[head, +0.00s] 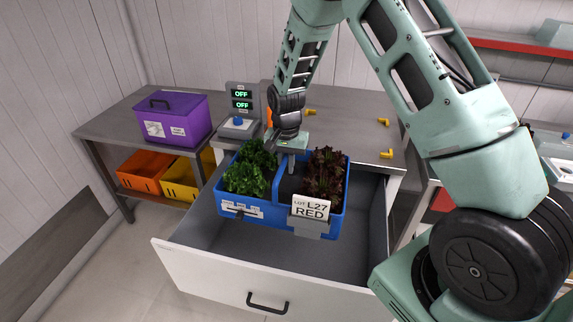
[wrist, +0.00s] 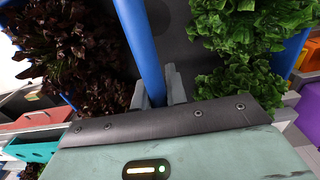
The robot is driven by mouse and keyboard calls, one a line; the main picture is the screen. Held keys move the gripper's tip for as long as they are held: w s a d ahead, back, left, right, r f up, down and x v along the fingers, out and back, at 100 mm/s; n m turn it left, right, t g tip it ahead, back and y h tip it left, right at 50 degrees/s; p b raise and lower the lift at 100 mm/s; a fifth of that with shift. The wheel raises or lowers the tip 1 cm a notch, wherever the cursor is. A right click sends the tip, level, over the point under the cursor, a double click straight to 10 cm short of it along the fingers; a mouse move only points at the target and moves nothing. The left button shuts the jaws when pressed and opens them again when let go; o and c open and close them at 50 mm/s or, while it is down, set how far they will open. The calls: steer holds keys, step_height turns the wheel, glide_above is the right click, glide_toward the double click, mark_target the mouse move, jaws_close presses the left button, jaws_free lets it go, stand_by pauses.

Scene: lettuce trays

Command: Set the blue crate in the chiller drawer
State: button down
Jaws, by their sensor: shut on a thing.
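The blue crate (head: 244,207) holds green lettuce (head: 249,170) on the left and dark red lettuce (head: 325,173) on the right, with a divider between them. A card reading "LOT L27 RED" (head: 310,208) is on its front. My gripper (head: 292,155) is shut on the crate's divider, which also shows between the fingers in the wrist view (wrist: 150,55). The chiller drawer (head: 220,270) is pulled open. The crate is over the back part of the drawer; I cannot tell whether it touches the drawer floor.
A purple lidded box (head: 176,120) stands on the grey side table at left. Orange (head: 145,170) and yellow (head: 181,180) bins sit below it. A display reading "OFF" (head: 241,98) stands behind the crate. The front of the drawer is empty.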

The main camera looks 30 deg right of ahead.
mark_target(288, 187)
steer(key=shift+f+b, duration=1.25)
steer(key=shift+f, duration=0.5)
steer(key=shift+s+f, duration=0.15)
steer(key=shift+s, duration=0.1)
steer(key=shift+f, duration=0.25)
steer(key=shift+f+b, duration=0.5)
steer(key=shift+b, duration=0.05)
step_height(288, 187, down, 15)
steer(key=b, duration=0.9)
steer(key=shift+b, duration=0.35)
